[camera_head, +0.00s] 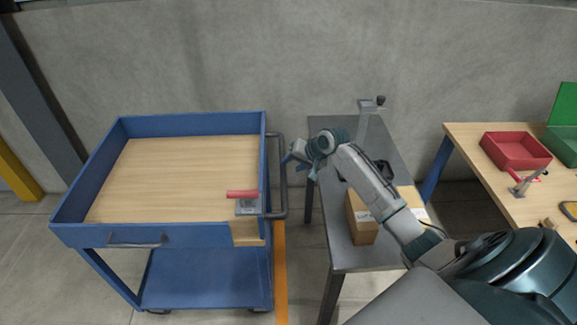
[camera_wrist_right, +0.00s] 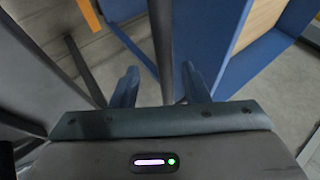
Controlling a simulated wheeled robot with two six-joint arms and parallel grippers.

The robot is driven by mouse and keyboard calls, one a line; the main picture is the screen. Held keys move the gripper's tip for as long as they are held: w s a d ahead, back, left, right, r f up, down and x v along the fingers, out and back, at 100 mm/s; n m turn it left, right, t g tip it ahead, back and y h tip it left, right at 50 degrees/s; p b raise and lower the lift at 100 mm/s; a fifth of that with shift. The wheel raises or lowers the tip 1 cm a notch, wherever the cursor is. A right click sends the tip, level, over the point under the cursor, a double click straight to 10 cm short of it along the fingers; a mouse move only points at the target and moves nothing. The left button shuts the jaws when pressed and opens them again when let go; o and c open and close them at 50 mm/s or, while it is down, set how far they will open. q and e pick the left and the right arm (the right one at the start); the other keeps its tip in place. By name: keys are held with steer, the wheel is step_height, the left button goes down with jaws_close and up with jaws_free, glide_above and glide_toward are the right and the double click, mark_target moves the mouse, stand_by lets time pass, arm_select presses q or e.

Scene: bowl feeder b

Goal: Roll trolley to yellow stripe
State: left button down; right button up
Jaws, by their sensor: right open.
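The blue trolley (camera_head: 190,236) with a wooden top stands at the left of the head view; its side also shows in the right wrist view (camera_wrist_right: 218,45). Its dark handle (camera_head: 283,185) is on its right side. My right gripper (camera_head: 289,157) is at the upper part of this handle. In the right wrist view my right gripper (camera_wrist_right: 158,82) is open, with the handle bar (camera_wrist_right: 161,45) running between its fingers. An orange-yellow stripe (camera_head: 281,275) lies on the floor along the trolley's right side. My left gripper is not in view.
A grey metal table (camera_head: 345,258) with a cardboard box (camera_head: 361,218) stands close right of the trolley. A wooden bench (camera_head: 470,142) with a red bin (camera_head: 515,150) is further right. A concrete wall (camera_head: 220,60) is behind. Floor shows left of the trolley.

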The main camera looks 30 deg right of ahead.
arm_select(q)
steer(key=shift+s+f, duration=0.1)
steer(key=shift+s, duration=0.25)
arm_select(e)
steer(key=shift+x, duration=1.5)
steer(key=shift+a, duration=0.1)
jaws_close()
steer(key=s+d+p, duration=0.1)
steer(key=s+d, duration=0.1)
steer(key=d, duration=0.1)
steer(key=shift+s+d+p, duration=0.15)
steer(key=shift+s+p, duration=0.05)
steer(key=shift+p, duration=0.15)
steer(key=shift+c, duration=0.8)
jaws_free()
steer(key=shift+w, duration=0.1)
steer(key=shift+o, duration=0.8)
steer(key=shift+w+a+f, duration=0.1)
steer(key=shift+w+a, duration=0.1)
steer(key=shift+a, duration=0.05)
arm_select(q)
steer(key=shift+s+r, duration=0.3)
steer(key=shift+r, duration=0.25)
